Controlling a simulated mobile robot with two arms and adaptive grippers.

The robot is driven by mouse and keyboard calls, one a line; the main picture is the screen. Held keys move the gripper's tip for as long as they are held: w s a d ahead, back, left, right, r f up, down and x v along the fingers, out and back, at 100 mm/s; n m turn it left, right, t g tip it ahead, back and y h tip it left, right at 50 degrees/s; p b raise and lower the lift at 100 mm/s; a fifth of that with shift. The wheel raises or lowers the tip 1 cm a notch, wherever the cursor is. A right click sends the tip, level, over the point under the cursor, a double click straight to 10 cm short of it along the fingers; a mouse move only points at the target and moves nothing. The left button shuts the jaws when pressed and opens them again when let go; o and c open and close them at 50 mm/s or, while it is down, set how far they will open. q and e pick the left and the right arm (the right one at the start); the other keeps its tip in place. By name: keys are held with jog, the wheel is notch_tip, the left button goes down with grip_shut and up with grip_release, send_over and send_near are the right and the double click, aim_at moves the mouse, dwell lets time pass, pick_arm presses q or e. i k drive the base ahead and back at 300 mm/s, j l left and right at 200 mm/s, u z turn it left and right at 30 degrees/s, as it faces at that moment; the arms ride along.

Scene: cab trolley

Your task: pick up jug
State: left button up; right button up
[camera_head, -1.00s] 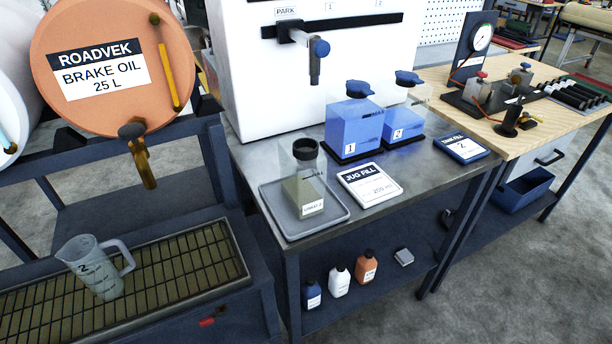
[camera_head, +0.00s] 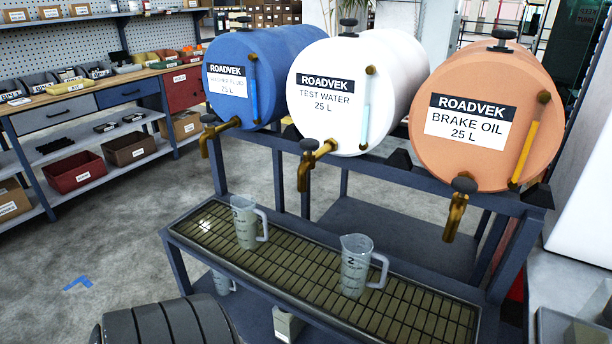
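Two clear measuring jugs with handles stand upright on the slatted drip tray (camera_head: 425,322) below the drums. One jug (camera_head: 246,224) is at the left, its handle to the right. The other jug (camera_head: 355,268), marked 2, is right of the middle, its handle also to the right. Another jug-like clear vessel (camera_head: 222,283) shows partly on the shelf below, mostly hidden by the tray frame. Neither of my grippers shows in the head view.
A blue drum (camera_head: 265,70), a white test water drum (camera_head: 345,95) and an orange brake oil drum (camera_head: 490,115) have brass taps over the tray. A workbench with bins (camera_head: 75,172) stands at the left. Grey floor between is mostly clear.

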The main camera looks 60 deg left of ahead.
aim_at(246, 213)
jog(key=u, duration=2.2)
jog(key=i+j, duration=0.1)
jog(key=j, duration=0.3)
jog(key=z, duration=0.05)
